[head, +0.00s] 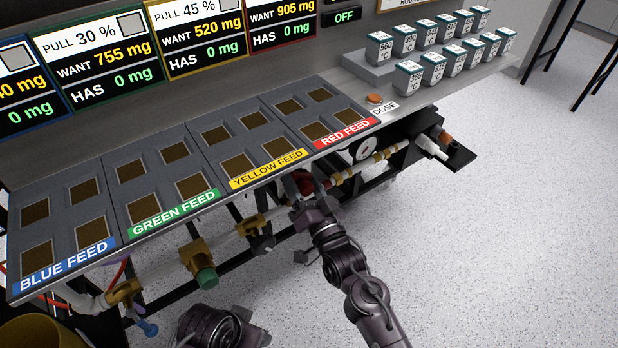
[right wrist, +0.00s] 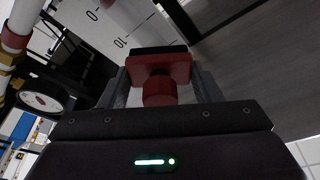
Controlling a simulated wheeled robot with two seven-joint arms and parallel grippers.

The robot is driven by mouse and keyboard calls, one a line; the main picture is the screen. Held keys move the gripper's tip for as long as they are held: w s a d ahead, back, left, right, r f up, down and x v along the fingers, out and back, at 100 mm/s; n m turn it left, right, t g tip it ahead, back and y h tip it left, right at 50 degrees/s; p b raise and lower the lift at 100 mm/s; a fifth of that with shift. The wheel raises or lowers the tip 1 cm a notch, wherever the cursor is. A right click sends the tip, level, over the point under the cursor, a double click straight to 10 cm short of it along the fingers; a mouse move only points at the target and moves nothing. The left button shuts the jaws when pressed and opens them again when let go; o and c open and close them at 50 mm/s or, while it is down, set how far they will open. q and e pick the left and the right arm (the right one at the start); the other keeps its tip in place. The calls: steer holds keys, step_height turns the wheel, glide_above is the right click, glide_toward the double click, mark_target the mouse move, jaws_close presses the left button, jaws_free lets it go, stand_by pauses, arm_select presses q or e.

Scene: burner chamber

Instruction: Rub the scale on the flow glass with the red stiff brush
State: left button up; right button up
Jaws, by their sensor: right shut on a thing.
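The red stiff brush (right wrist: 168,80) is between the fingers of my right gripper (right wrist: 165,95), which is shut on it. Its dark head points away from the wrist. In the head view my right gripper (head: 303,197) is under the front edge of the feed bench, below the red and yellow feeds, with a bit of red at its tip. Beyond the brush in the right wrist view is a white surface with number marks (right wrist: 105,22), perhaps the flow glass's, with a faint reddish patch. I cannot tell whether the brush touches it. My left gripper is not in view.
Pipes with brass fittings (head: 197,256) run under the bench (head: 150,165). A round white dial (head: 363,150) hangs near the right end; one shows in the right wrist view (right wrist: 42,102). Labelled blocks (head: 433,68) stand at the back right. The floor (head: 480,250) at right is clear.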

steer(key=shift+s+a+r+p, duration=0.1)
steer(key=shift+s+a+p, duration=0.4)
steer(key=shift+a, duration=0.4)
steer(key=shift+w+d, duration=0.65)
steer(key=shift+d, duration=0.2)
steer(key=shift+w+d, duration=0.6)
steer(key=shift+d, duration=0.2)
steer(key=shift+c, duration=0.4)
steer(key=shift+r, duration=0.1)
steer(key=shift+s+d+p, duration=0.2)
steer(key=shift+s+p, duration=0.05)
steer(key=shift+p, duration=0.3)
steer(key=s+d+p, duration=0.2)
steer(key=s, duration=0.1)
steer(key=s+d+p, duration=0.1)
steer(key=shift+s, duration=0.15)
